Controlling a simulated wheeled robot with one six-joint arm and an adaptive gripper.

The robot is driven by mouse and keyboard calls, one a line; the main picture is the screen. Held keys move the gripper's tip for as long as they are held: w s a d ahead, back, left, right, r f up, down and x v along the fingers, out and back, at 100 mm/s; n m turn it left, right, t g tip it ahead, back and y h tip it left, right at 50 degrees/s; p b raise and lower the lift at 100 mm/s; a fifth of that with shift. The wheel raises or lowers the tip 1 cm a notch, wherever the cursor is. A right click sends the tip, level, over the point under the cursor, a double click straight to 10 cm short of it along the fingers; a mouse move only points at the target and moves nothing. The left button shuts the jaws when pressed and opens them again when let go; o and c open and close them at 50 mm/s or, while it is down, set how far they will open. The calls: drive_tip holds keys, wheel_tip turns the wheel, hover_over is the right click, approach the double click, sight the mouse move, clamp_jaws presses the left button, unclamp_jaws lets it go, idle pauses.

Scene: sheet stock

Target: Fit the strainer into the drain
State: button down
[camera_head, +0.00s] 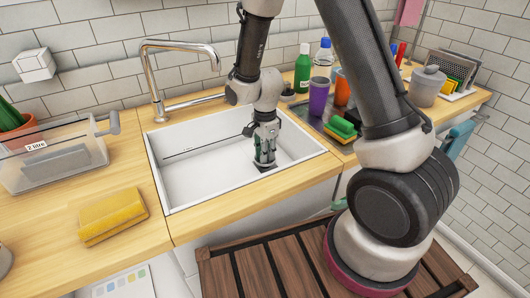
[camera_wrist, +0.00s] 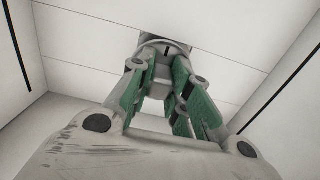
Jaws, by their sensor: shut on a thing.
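The white sink (camera_head: 190,180) is set in the wooden counter. My gripper (camera_head: 264,160) points down into it, close to the floor near the front right wall. A dark patch, the drain (camera_head: 268,169), shows just below the fingertips. In the wrist view, my green-padded fingers (camera_wrist: 167,78) close around a small grey round piece, the strainer (camera_wrist: 181,47). The drain's dark area (camera_wrist: 150,36) shows right behind it. The fingers hide most of the strainer. I cannot tell whether it is seated in the drain or just above it.
A chrome faucet (camera_head: 153,72) arches over the sink's back left. A purple cup (camera_head: 318,97), bottles and a green sponge (camera_head: 342,127) stand to the right. The sink's left half is clear.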

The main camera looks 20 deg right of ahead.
drive_tip(key=shift+s+f, duration=0.1)
drive_tip(key=shift+f, duration=1.2)
idle(2.6)
drive_tip(key=c, duration=1.3)
unclamp_jaws()
drive_tip(key=shift+o, duration=0.2)
drive_tip(key=o, duration=0.6)
drive_tip(key=shift+c, duration=0.2)
drive_tip(key=shift+r, duration=3.55)
